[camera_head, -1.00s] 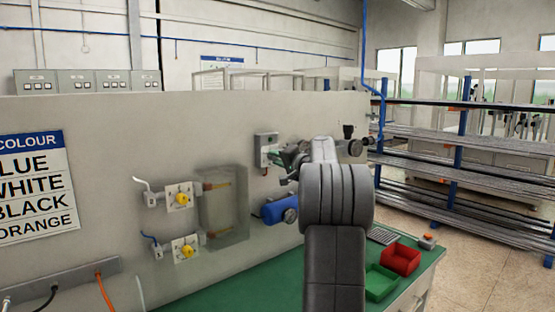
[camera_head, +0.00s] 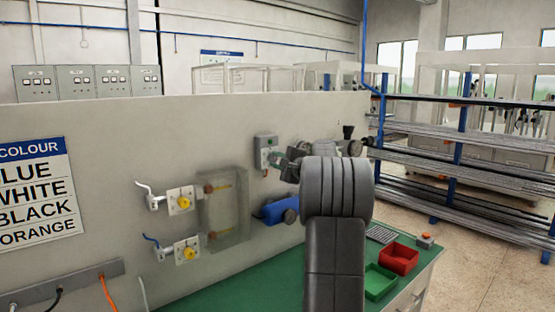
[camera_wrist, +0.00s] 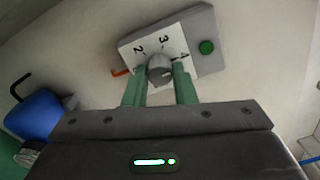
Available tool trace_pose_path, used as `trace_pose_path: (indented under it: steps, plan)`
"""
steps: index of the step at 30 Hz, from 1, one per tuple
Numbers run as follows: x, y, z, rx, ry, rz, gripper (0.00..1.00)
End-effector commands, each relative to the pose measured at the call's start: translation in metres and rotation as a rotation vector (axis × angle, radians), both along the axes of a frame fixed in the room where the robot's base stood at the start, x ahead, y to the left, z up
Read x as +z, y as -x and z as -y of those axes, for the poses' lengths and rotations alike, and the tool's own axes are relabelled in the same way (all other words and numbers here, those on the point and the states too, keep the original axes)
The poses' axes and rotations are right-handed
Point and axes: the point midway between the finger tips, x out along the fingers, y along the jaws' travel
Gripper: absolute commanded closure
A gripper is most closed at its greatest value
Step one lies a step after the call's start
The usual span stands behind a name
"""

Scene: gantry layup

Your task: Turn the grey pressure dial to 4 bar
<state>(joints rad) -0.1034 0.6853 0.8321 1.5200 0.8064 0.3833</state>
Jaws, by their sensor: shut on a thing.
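The grey pressure dial (camera_wrist: 160,68) is a round knob on a white scale plate marked 2, 3 and 4, fixed to a grey box (camera_wrist: 203,25) with a green button. My gripper (camera_wrist: 160,78) has its two green fingers on either side of the knob and is shut on it. A small pale mark on the knob seems to face towards the 4, but it is too small to be sure. In the head view the box (camera_head: 265,142) hangs on the wall panel, and my gripper (camera_head: 278,160) reaches its lower part. The dial is hidden there.
A blue cylinder (camera_head: 281,210) is mounted just below the box. Yellow valve knobs (camera_head: 184,202) and a clear cover (camera_head: 225,208) are to the left. A red bin (camera_head: 399,259) and a green bin (camera_head: 380,281) stand on the green bench.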

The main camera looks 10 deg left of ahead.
Motion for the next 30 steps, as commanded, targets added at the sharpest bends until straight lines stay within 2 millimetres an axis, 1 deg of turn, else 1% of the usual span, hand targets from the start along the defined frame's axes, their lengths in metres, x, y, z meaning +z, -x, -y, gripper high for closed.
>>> trace_pose_path:
  steps: [6,18,19,20,21,22,30]
  plan:
    - [-0.0015,-0.0002,0.0004,0.000,-0.022,-0.031,0.99]
    - [-0.0020,-0.0003,0.0005,0.000,-0.024,-0.034,0.99]
    - [-0.0020,-0.0003,0.0005,0.000,-0.024,-0.034,0.72]
    - [-0.0020,-0.0003,0.0005,0.000,-0.024,-0.034,0.66]
    - [-0.0019,-0.0002,0.0004,0.000,-0.024,-0.034,0.58]
    - [-0.0018,-0.0002,0.0004,0.000,-0.024,-0.034,0.54]
    - [-0.0008,0.0002,0.0006,-0.001,-0.024,-0.033,0.54]
